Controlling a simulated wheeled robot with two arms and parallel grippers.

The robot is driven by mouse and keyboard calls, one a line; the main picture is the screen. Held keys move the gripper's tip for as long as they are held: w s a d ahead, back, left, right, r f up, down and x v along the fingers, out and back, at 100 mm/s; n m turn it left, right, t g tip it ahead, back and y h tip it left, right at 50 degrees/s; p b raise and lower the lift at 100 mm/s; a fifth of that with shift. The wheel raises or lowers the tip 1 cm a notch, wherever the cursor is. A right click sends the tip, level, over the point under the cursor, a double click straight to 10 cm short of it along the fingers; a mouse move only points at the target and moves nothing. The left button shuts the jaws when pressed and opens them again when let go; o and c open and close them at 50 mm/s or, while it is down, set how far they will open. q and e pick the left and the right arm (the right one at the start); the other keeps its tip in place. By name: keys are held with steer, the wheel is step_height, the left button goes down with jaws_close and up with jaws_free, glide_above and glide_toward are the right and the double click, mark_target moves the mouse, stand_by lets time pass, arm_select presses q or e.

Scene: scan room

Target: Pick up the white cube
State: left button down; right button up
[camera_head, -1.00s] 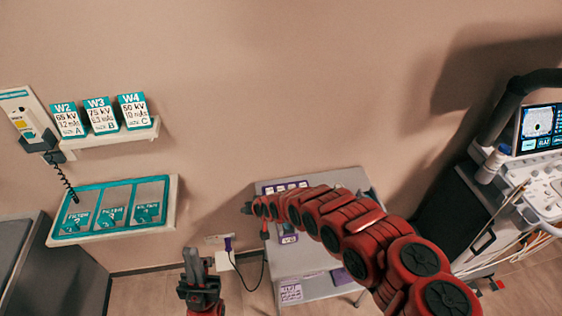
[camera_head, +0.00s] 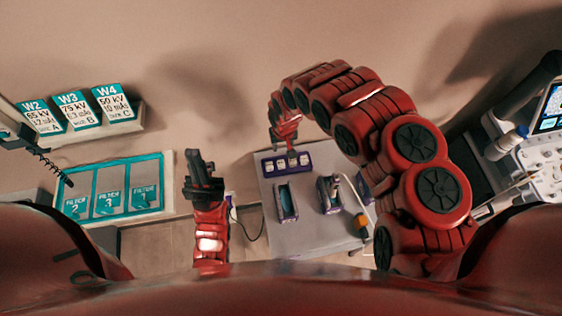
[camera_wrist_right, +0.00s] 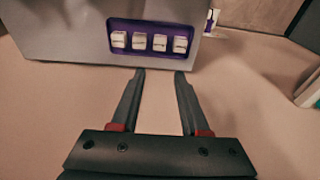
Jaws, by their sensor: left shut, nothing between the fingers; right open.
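Several white cubes (camera_wrist_right: 160,42) sit in a row in a purple holder (camera_wrist_right: 150,27) at the edge of the grey table. The cubes look alike, so I cannot tell one out. In the head view the holder (camera_head: 311,169) is at the table's far edge. My right gripper (camera_wrist_right: 160,73) is open and empty, its fingertips apart from the cubes. In the head view it hangs down near the holder (camera_head: 289,144) and hides part of that area. My left gripper (camera_head: 201,163) is shut and empty, pointing up left of the table.
The grey table (camera_head: 309,228) also bears two dark devices (camera_head: 287,202) (camera_head: 330,194) and a yellow-ended item (camera_head: 361,225). A filter tray (camera_head: 111,187) and a shelf of W cards (camera_head: 75,109) are on the left. An ultrasound cart (camera_head: 540,150) stands right.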

steer(key=f+b, duration=0.1)
steer(key=f, duration=0.2)
steer(key=w+f+b, duration=0.1)
steer(key=f, duration=0.3)
steer(key=f+b, duration=0.1)
steer(key=f, duration=0.2)
steer(key=shift+w+f, duration=0.15)
steer(key=shift+w, duration=0.05)
steer(key=shift+w+f+b, duration=0.2)
steer(key=shift+f+b, duration=0.2)
steer(key=shift+b, duration=0.15)
step_height(320, 180, down, 5)
steer(key=b, duration=0.4)
steer(key=shift+a, duration=0.15)
steer(key=shift+f+b, duration=0.15)
steer(key=shift+b, duration=0.2)
steer(key=shift+w, duration=0.1)
steer(key=shift+r, duration=0.2)
steer(key=shift+c, duration=0.7)
jaws_close()
